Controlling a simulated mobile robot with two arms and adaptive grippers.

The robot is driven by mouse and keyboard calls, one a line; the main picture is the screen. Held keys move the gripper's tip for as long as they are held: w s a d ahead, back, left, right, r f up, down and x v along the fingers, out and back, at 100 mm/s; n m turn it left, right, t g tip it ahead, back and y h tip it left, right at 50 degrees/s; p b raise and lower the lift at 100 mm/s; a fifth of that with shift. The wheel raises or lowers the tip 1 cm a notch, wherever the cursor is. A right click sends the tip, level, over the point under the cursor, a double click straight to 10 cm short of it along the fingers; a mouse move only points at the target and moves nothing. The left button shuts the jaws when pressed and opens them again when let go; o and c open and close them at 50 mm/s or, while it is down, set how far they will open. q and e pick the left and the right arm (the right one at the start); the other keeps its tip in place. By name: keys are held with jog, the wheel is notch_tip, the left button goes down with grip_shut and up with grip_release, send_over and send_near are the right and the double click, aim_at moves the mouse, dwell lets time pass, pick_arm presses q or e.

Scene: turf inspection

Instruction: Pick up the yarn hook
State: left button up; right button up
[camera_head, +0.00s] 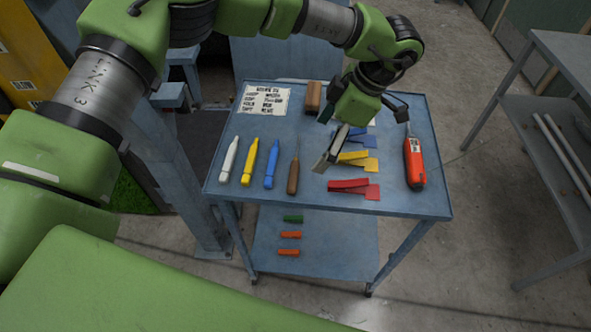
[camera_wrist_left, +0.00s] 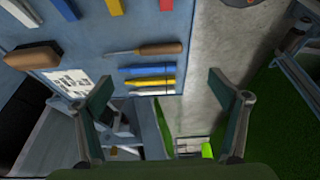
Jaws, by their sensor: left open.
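The yarn hook (camera_head: 293,178) has a brown wooden handle and a thin metal shaft. It lies on the blue-grey table (camera_head: 245,203), to the right of the blue marker. It also shows in the left wrist view (camera_wrist_left: 158,49), lying flat with its handle to the right. My left gripper (camera_head: 360,128) is open and empty above the table, to the right of the hook and over the coloured clips. In the left wrist view the two fingers (camera_wrist_left: 160,85) are spread wide, with the hook farther up the picture. My right gripper is not in view.
White (camera_head: 229,160), yellow (camera_head: 249,162) and blue (camera_head: 272,164) markers lie left of the hook. Yellow (camera_head: 362,162) and red (camera_head: 356,188) clips lie right. A wooden-backed block (camera_head: 313,96), a label sheet (camera_head: 265,100) and a red-orange tool (camera_head: 414,165) are also on the table.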

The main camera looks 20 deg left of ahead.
pick_arm(q)
jog(key=p, duration=0.3)
send_near(293, 175)
jog(key=x, duration=0.3)
jog(key=shift+w+d+f, duration=0.1)
jog(key=shift+d+f, duration=0.05)
jog(key=shift+d, duration=0.05)
jog(key=shift+a+f, duration=0.2)
jog(key=shift+f, duration=0.1)
jog(key=p+x, duration=0.2)
jog(key=x, duration=0.2)
jog(key=shift+a+f+p, duration=0.1)
jog(key=shift+a+p, duration=0.15)
jog(key=shift+p, duration=0.05)
jog(key=shift+f, duration=0.25)
jog(key=c, duration=1.3)
